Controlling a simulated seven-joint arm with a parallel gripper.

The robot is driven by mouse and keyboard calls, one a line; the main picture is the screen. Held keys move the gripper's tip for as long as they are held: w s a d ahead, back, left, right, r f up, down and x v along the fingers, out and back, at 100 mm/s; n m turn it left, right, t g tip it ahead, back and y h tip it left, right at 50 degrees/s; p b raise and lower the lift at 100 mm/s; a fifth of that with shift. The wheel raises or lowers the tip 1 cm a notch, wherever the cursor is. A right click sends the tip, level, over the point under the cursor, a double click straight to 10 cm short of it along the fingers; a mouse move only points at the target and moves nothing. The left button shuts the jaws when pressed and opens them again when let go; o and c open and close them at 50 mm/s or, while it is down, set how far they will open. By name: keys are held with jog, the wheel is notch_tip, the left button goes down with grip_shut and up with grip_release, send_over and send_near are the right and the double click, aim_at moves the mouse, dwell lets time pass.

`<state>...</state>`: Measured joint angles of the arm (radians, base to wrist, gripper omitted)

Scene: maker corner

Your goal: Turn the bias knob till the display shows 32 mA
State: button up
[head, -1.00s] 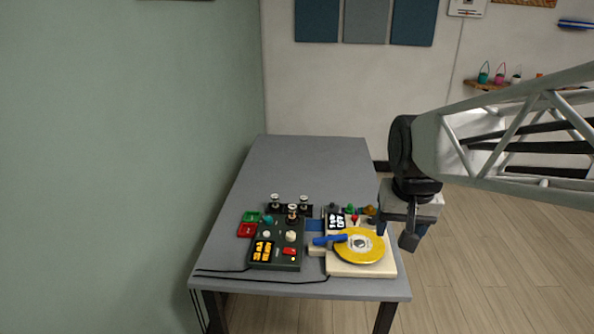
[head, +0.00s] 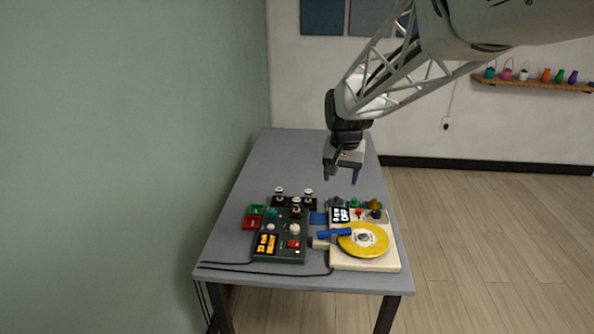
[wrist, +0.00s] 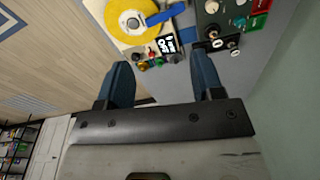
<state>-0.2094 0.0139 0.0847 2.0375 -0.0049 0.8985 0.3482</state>
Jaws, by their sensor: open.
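The dark green amplifier box (head: 282,256) stands on the grey table's left part, with an amber display (head: 266,244) whose digits are too small to read surely. Its face carries a cream knob (head: 294,229), a teal knob (head: 272,212), a grey knob (head: 270,227) and a red switch (head: 293,244). I cannot read which knob is labelled bias. My gripper (head: 340,180) is open and empty, above the table behind the box and the turntable, apart from every knob. In the wrist view, its two blue fingers (wrist: 161,62) are spread, with part of the box (wrist: 225,15) at the top edge.
A cream turntable (head: 366,265) with a yellow disc (head: 363,240), blue arm and small display (head: 340,214) stands right of the box. Upright tubes (head: 297,207) rise at the box's back. Red and green trays (head: 251,222) lie left. The table's far half (head: 290,155) is clear.

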jog(key=w+a+f, duration=0.9)
jog(key=w+a, duration=0.1)
jog(key=w, duration=0.3)
jog(key=m+g, duration=0.1)
send_over(272, 211)
notch_tip(272, 211, down, 14)
jog(key=shift+d+r, duration=0.1)
jog(key=shift+r, duration=0.05)
jog(key=shift+f, duration=3.9)
jog(key=c, duration=0.9)
jog(key=shift+n, duration=0.5)
